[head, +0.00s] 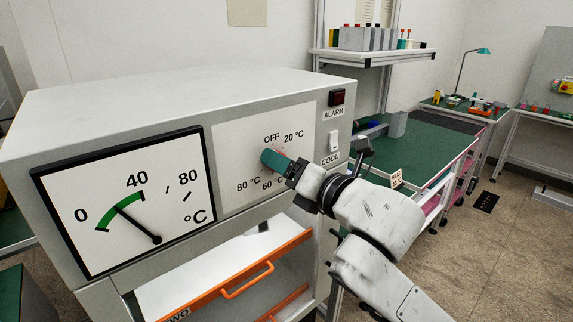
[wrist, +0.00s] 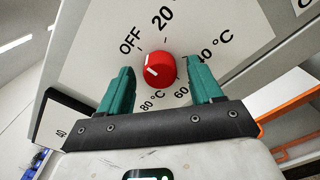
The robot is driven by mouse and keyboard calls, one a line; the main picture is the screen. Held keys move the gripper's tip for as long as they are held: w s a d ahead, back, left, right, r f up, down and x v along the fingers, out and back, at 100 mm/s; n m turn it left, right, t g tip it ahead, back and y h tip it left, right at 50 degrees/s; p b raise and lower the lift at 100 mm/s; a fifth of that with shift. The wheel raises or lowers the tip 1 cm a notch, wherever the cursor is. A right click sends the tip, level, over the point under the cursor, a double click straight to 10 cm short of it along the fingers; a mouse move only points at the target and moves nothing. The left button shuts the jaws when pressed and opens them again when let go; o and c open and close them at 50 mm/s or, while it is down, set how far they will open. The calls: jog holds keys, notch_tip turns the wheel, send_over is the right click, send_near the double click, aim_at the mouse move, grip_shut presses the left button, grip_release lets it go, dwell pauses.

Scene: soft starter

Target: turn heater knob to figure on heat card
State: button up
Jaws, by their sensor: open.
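The red heater knob (wrist: 160,68) sits on the white dial panel (head: 236,143), with OFF, 20, 60 and 80 °C printed around it. A partly covered 40 °C label shows at its right in the wrist view. A white mark is on the knob's left face; its exact setting is hard to tell. My gripper (wrist: 161,80) is open, green fingers on either side of the knob, with gaps visible. In the head view my gripper (head: 272,160) hides most of the knob.
A gauge (head: 130,200) at the left has its needle in the green band between 0 and 40. An orange-edged drawer (head: 235,280) hangs open below.

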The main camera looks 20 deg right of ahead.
jog(key=c, duration=1.1)
jog(key=shift+o, duration=0.2)
jog(key=shift+b, duration=0.3)
jog(key=shift+f+m, duration=0.15)
jog(key=shift+m, duration=5.75)
jog(key=shift+f+m, duration=0.1)
jog(key=shift+m, duration=5.8)
